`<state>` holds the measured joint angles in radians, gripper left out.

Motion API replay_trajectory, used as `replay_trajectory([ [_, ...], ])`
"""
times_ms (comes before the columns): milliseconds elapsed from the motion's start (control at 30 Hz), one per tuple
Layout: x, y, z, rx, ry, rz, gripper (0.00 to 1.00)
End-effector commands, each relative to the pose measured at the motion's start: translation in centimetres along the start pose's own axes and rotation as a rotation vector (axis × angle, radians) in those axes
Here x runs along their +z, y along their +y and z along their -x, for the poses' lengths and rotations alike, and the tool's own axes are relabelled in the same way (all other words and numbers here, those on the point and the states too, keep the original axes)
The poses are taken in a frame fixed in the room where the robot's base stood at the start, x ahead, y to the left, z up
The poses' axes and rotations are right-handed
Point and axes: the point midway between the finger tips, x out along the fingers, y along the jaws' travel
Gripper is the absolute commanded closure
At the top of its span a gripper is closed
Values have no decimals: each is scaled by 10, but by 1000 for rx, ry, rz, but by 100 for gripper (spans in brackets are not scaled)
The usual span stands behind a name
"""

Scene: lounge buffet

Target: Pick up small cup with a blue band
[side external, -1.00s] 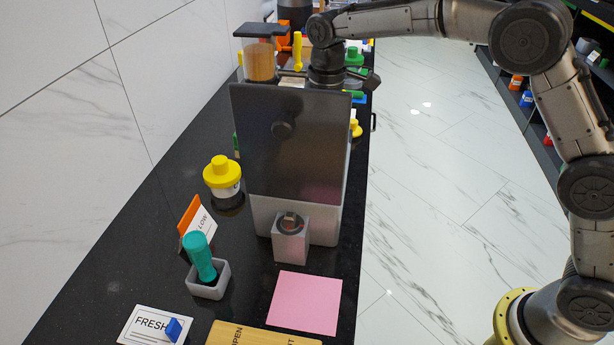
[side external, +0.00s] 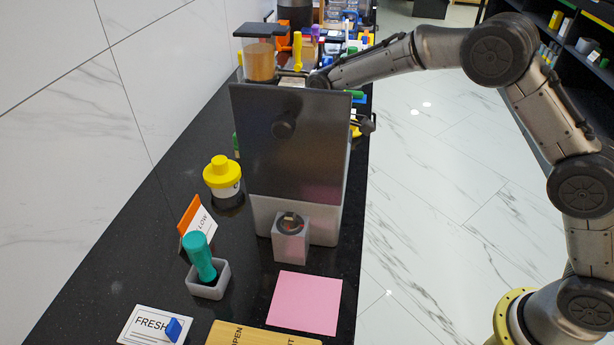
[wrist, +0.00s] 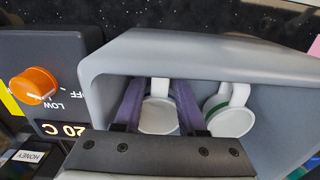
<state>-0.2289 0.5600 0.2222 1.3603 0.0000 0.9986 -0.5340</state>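In the wrist view, a white cup (wrist: 158,117) with its handle pointing up the picture sits inside a grey open-fronted compartment (wrist: 215,62). Its band is mostly hidden, so I cannot make out its colour clearly. My gripper (wrist: 160,103) has its two purple fingers inside the compartment, one on each side of this cup. The fingers are spread apart; any contact with the cup is hard to judge. A second white cup (wrist: 231,121) with a green band stands just right of the right finger. In the side view my gripper is hidden behind the machine.
The wrist view shows an orange knob (wrist: 34,86) on a dark panel left of the compartment. The compartment walls are close around the fingers. In the side view, the grey machine (side external: 290,215) with a dark panel stands on the black counter, with a yellow-lidded jar (side external: 222,175) to its left.

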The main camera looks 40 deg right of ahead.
Motion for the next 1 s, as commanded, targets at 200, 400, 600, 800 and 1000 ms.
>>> replay_trajectory([
  [200,0,0,0,0,0,0,83],
  [400,0,0,1,0,0,0,100],
  [600,0,0,1,0,1,0,100],
  [800,0,0,4,1,1,0,100],
  [1000,-1,0,21,2,3,0,100],
])
